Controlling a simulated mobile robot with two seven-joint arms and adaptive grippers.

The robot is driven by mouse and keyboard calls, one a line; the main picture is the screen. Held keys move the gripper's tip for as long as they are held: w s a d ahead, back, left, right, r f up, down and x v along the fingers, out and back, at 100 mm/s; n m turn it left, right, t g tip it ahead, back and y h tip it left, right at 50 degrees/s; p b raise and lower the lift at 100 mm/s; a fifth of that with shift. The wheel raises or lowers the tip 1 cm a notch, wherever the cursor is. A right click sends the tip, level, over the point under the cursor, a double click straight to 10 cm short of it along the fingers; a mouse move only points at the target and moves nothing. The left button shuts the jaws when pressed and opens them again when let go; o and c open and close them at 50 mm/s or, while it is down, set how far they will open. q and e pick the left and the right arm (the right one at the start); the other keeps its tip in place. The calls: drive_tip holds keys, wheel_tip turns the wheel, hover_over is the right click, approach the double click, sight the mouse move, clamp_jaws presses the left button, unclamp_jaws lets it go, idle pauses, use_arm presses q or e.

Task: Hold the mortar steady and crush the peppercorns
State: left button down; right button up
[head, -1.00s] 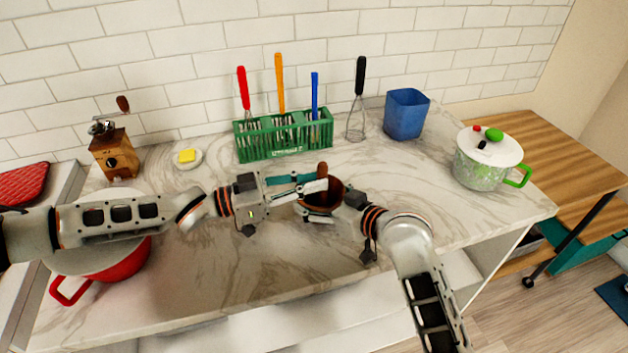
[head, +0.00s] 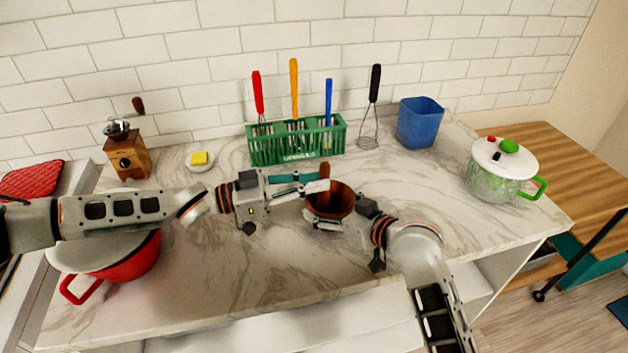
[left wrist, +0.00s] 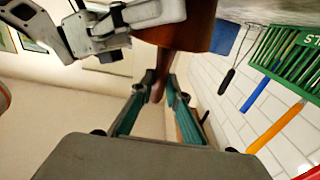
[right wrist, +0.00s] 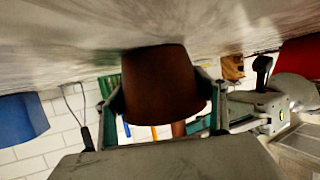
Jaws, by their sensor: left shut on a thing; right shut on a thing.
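The brown mortar (head: 341,205) is a bowl on the marble counter, below the green rack. My right gripper (head: 337,218) is shut on it from the front right. In the right wrist view the mortar (right wrist: 160,85) fills the space between the fingers. The brown pestle (head: 324,170) stands nearly upright with its lower part in the mortar. My left gripper (head: 312,183) is shut on the pestle near the mortar's rim. The pestle (left wrist: 161,75) also shows between the fingers in the left wrist view. Peppercorns cannot be made out inside the mortar.
Behind stand the green rack (head: 262,152) with utensils, a whisk (head: 369,125) and a blue container (head: 420,125). A lidded pot (head: 495,186) is at right. A wooden grinder (head: 128,158), butter dish (head: 200,166) and red pot (head: 135,265) are at left. The counter's front middle is clear.

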use_arm(q)
drive_tip(key=shift+f, duration=0.6)
use_arm(e)
drive_tip(key=shift+r, duration=0.1)
use_arm(q)
drive_tip(key=shift+s+d+f, duration=0.1)
drive_tip(key=shift+d+f, duration=0.05)
drive_tip(key=shift+f, duration=0.4)
drive_tip(key=shift+s+d+f, duration=0.1)
drive_tip(key=shift+f, duration=0.4)
use_arm(e)
drive_tip(key=shift+s+d, duration=0.1)
drive_tip(key=shift+d, duration=0.2)
use_arm(q)
drive_tip(key=shift+w+a+f, duration=0.1)
drive_tip(key=shift+a, duration=0.35)
use_arm(e)
drive_tip(key=shift+a+r, duration=0.1)
drive_tip(key=shift+a, duration=0.2)
use_arm(q)
drive_tip(key=shift+w+r, duration=0.15)
drive_tip(key=shift+r, duration=0.85)
use_arm(e)
drive_tip(key=shift+a, duration=0.1)
use_arm(q)
drive_tip(key=shift+d+r, duration=0.15)
drive_tip(key=shift+r, duration=0.35)
